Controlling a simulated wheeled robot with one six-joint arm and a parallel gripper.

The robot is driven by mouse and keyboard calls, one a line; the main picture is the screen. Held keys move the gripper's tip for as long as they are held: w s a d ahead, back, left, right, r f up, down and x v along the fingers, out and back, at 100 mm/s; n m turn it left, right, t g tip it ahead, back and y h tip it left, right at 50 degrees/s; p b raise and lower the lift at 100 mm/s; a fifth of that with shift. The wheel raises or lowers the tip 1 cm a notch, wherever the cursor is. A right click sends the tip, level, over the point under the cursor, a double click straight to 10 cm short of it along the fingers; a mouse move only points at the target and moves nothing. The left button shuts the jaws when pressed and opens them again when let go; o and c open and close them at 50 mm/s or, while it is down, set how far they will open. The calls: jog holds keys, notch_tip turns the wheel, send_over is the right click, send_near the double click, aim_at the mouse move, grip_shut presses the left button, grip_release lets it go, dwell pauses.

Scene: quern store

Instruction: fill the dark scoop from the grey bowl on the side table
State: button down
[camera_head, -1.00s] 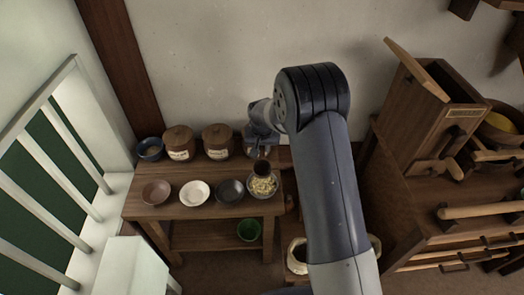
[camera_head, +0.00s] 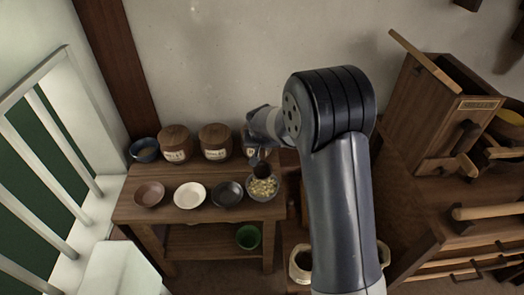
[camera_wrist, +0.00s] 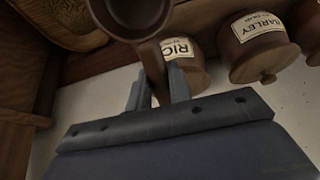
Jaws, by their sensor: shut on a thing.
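My gripper (camera_wrist: 157,90) is shut on the handle of the dark scoop (camera_wrist: 137,14), whose round brown cup extends beyond the fingers. In the head view my gripper (camera_head: 256,158) is partly hidden behind my arm's wrist. The scoop (camera_head: 262,170) is small there, at the back part of the grey bowl (camera_head: 249,194). I cannot tell whether it touches the pale yellow pieces in the bowl. The bowl stands at the right end of the wooden side table (camera_head: 170,216). No grain shows in the part of the cup seen in the wrist view.
A brown bowl (camera_head: 149,194), a white bowl (camera_head: 189,195) and a dark bowl (camera_head: 228,194) stand left of the grey bowl. Behind are a blue bowl (camera_head: 144,150) and lidded jars (camera_head: 215,142), close to my gripper. A green bowl (camera_head: 248,237) is on the lower shelf.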

aim_at(262, 163)
jog(key=shift+f+t+b, duration=0.2)
jog(key=shift+t+b, duration=0.4)
jog(key=shift+b, duration=1.9)
jog(key=shift+f+b, duration=1.8)
jog(key=shift+f, duration=0.95)
jog(key=shift+s+f+b, duration=0.1)
jog(key=shift+s+b, duration=0.3)
jog(key=shift+s, duration=0.75)
jog(key=shift+r+p, duration=0.25)
jog(key=shift+p, duration=0.2)
jog(key=shift+w+f+p, duration=0.1)
jog(key=shift+f+p, duration=0.05)
jog(key=shift+p, duration=0.85)
jog(key=shift+w+f+g+p, duration=0.15)
jog(key=shift+g+p, duration=0.25)
jog(key=shift+p, duration=0.55)
jog(key=w+g+p, duration=0.1)
jog(key=g+p, duration=0.1)
jog(key=p, duration=0.5)
jog(key=shift+f, duration=0.1)
jog(key=g+p, duration=0.1)
jog(key=p, duration=0.2)
jog(key=shift+w, duration=0.35)
